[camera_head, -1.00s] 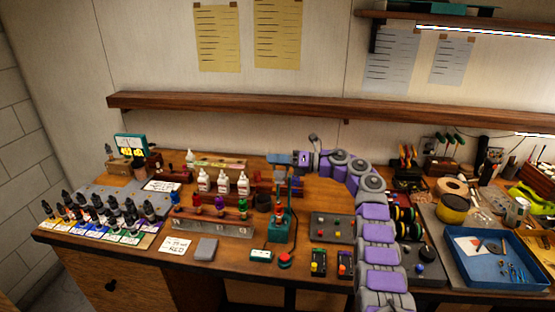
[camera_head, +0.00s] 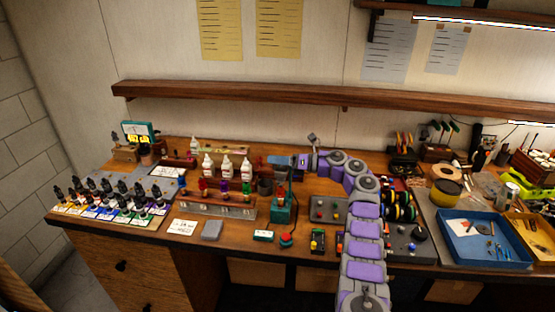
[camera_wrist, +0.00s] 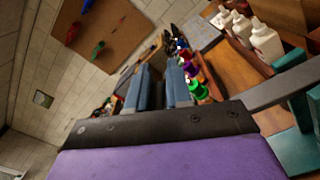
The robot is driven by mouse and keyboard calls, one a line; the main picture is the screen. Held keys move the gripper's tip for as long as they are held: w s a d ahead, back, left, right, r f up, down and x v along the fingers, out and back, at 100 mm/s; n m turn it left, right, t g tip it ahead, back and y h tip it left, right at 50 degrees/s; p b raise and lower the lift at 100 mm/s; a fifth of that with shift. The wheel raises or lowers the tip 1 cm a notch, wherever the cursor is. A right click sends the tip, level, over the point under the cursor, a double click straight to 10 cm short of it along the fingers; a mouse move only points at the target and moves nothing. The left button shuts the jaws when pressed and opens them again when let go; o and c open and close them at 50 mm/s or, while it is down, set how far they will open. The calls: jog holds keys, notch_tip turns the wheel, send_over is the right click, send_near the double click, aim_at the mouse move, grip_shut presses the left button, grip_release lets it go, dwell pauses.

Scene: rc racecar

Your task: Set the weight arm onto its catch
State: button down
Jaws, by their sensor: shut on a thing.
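A teal bench device (camera_head: 284,208) stands near the bench's front edge, with a thin upright rising from it. My gripper (camera_head: 283,161) is at the top of this upright, its fingers pointing left. In the wrist view the two blue-grey fingers of my gripper (camera_wrist: 157,88) stand a narrow gap apart, and what lies between them is not clear. A grey bar, which looks like the weight arm (camera_wrist: 283,87), runs from beside my gripper to the right edge, above a teal part. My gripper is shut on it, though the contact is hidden. I cannot make out the catch.
Coloured bottles (camera_head: 223,188) stand in a rack left of the device, with white bottles (camera_head: 227,166) behind. A red button (camera_head: 286,240) and a grey control box (camera_head: 328,210) are close by. A blue tray (camera_head: 480,240) lies at the right. A wooden shelf (camera_head: 230,92) runs above.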

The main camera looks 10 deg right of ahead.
jog(key=shift+s+a+f, duration=0.1)
jog(key=shift+a+f, duration=0.05)
jog(key=shift+f, duration=0.2)
jog(key=c, duration=1.4)
grip_release()
jog(key=shift+o, duration=1.2)
jog(key=shift+a+r, duration=0.15)
jog(key=shift+a, duration=0.05)
jog(key=shift+d, duration=0.15)
